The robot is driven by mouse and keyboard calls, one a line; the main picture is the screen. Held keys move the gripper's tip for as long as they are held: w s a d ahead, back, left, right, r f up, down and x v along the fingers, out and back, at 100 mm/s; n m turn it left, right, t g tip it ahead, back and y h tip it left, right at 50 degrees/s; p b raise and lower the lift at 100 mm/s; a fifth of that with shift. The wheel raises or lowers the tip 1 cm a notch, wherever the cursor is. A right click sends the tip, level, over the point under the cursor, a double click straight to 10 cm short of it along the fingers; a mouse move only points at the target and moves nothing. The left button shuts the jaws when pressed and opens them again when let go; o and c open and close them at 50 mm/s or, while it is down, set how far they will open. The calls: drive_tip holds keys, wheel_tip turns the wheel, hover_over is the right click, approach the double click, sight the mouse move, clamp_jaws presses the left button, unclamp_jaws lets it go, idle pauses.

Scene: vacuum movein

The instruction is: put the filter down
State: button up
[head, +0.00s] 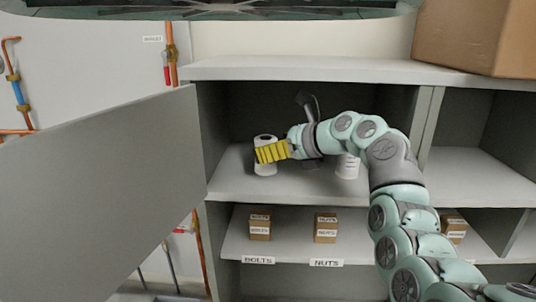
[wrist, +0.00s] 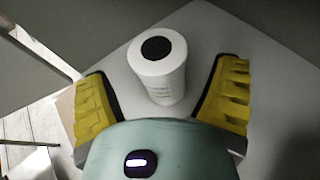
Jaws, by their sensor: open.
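The filter (wrist: 160,72) is a white cylinder with a dark round hole in its top. In the wrist view it stands upright on the grey shelf, between the two yellow fingers but apart from both. In the head view the filter (head: 265,141) stands at the left of the upper shelf, partly hidden behind the fingers. My gripper (wrist: 165,100) is open around it. In the head view my gripper (head: 271,152) reaches in from the right. A second white cylinder (head: 347,167) stands further right on the same shelf, partly hidden by my arm.
The upper shelf (head: 231,178) has free room in front. The open cabinet door (head: 100,180) stands close on the left. Small boxes (head: 260,227) sit on the lower shelf with BOLTS and NUTS labels. A large cardboard box (head: 475,35) rests on the cabinet top at right.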

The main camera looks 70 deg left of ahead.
drive_tip(key=b+v, duration=0.2)
drive_tip(key=v, duration=0.1)
drive_tip(key=shift+w+d+f, duration=0.1)
drive_tip(key=shift+w+f, duration=0.05)
drive_tip(key=shift+w, duration=0.05)
drive_tip(key=shift+w+d+r+b, duration=0.25)
drive_tip(key=shift+d+r+b, duration=0.2)
drive_tip(key=shift+d+b, duration=0.2)
